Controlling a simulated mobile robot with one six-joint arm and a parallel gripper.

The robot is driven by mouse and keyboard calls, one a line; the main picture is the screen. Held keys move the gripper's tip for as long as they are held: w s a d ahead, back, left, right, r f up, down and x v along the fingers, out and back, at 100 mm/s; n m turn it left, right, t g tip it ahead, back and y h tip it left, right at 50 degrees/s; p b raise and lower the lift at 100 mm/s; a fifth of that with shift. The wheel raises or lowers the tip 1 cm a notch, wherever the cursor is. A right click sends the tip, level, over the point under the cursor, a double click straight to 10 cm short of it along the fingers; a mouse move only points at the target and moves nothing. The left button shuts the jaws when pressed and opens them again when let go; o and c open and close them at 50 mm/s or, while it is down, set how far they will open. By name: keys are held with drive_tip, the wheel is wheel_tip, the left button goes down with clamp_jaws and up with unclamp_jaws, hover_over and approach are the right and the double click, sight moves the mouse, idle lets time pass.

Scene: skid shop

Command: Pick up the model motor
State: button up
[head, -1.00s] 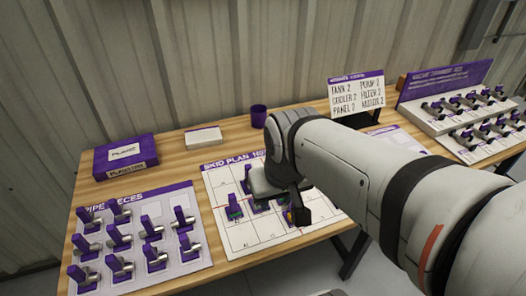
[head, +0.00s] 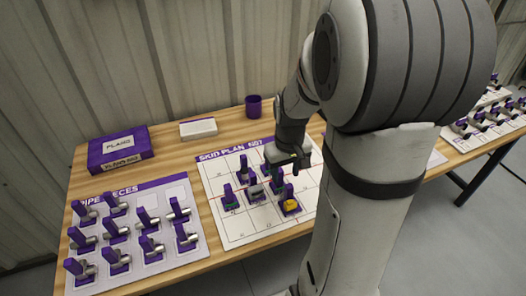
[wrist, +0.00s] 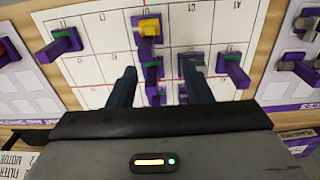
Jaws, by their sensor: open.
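My gripper (head: 290,162) is over the far middle of the skid plan sheet (head: 243,233). In the wrist view my gripper (wrist: 160,88) has its two dark fingers apart, with a purple-handled model (wrist: 152,78) showing between them, apparently not held. Several purple-handled models stand on the sheet. One has a yellow body (head: 291,205), which also shows at the top of the wrist view (wrist: 149,27). Others are a green-based one (head: 229,200) and a grey-bodied one (head: 254,191). I cannot tell which is the model motor. My arm hides the sheet's right side.
A board of pipe pieces (head: 203,250) lies at the left of the wooden table (head: 172,150). Stepped racks of small parts (head: 487,122) stand at the right.

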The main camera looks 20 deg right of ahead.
sight(290, 186)
drive_tip(key=shift+g, duration=0.3)
drive_tip(key=d+f, duration=0.1)
drive_tip(key=f, duration=0.1)
drive_tip(key=w+d+f, duration=0.1)
drive_tip(key=shift+w+d+f, duration=0.1)
drive_tip(key=shift+d+f, duration=0.25)
drive_tip(key=shift+f, duration=0.05)
drive_tip(key=shift+w+a+f+p, duration=0.1)
drive_tip(key=shift+f+p, duration=0.3)
drive_tip(key=shift+f, duration=3.5)
drive_tip(key=shift+c, duration=0.5)
clamp_jaws()
